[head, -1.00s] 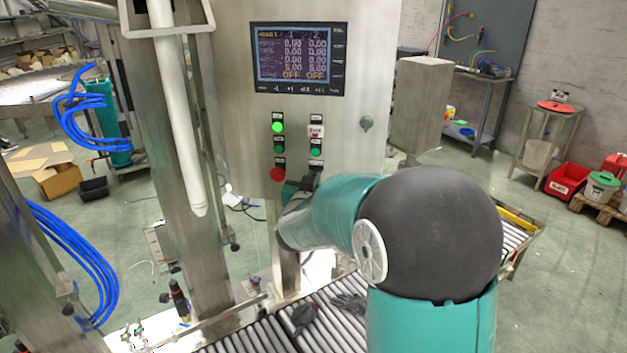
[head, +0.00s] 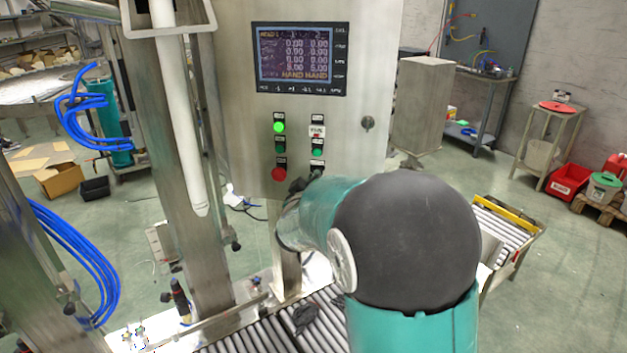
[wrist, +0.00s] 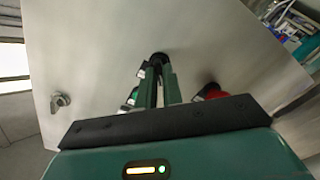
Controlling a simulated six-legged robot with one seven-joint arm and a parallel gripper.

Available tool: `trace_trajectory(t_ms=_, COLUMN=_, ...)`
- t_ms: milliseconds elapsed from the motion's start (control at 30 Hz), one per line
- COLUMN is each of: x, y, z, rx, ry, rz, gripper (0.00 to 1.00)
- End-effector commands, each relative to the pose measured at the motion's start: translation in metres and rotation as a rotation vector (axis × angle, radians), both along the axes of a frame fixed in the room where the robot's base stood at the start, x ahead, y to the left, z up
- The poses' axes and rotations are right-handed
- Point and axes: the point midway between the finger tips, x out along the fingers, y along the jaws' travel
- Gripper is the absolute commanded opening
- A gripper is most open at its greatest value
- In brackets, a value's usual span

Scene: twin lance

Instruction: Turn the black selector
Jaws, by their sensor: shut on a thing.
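The black selector (wrist: 159,57) is on the steel front of the control cabinet, at the top middle of the wrist view. My gripper (wrist: 160,70) has its two narrow fingers closed around it. In the head view the selector (head: 317,173) sits low in the right column of controls, below a green button, and my arm partly covers it. The selector's exact angle is too small to read. The cabinet's screen (head: 293,56) reads HAND HAND in its bottom row.
A red button (head: 279,174) is left of the selector; it shows close beside my fingers in the wrist view (wrist: 211,90). A lit green lamp (head: 279,127) is above it. A lock (head: 367,123) sits at the panel's right. A roller conveyor (head: 270,335) runs below.

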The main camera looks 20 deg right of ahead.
Motion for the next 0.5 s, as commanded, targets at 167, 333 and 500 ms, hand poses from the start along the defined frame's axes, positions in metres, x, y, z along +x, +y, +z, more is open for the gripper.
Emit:
trace_trajectory(t_ms=167, x=-0.0001, y=-0.0003, z=-0.0006, rx=-0.036, ry=0.023, rz=-0.001, gripper=0.0)
trace_trajectory(t_ms=333, x=-0.0001, y=-0.0003, z=-0.0007, rx=-0.049, ry=0.031, rz=-0.001, gripper=0.0)
trace_trajectory(t_ms=500, x=-0.0002, y=-0.0005, z=-0.0007, rx=-0.05, ry=0.032, rz=-0.001, gripper=0.0)
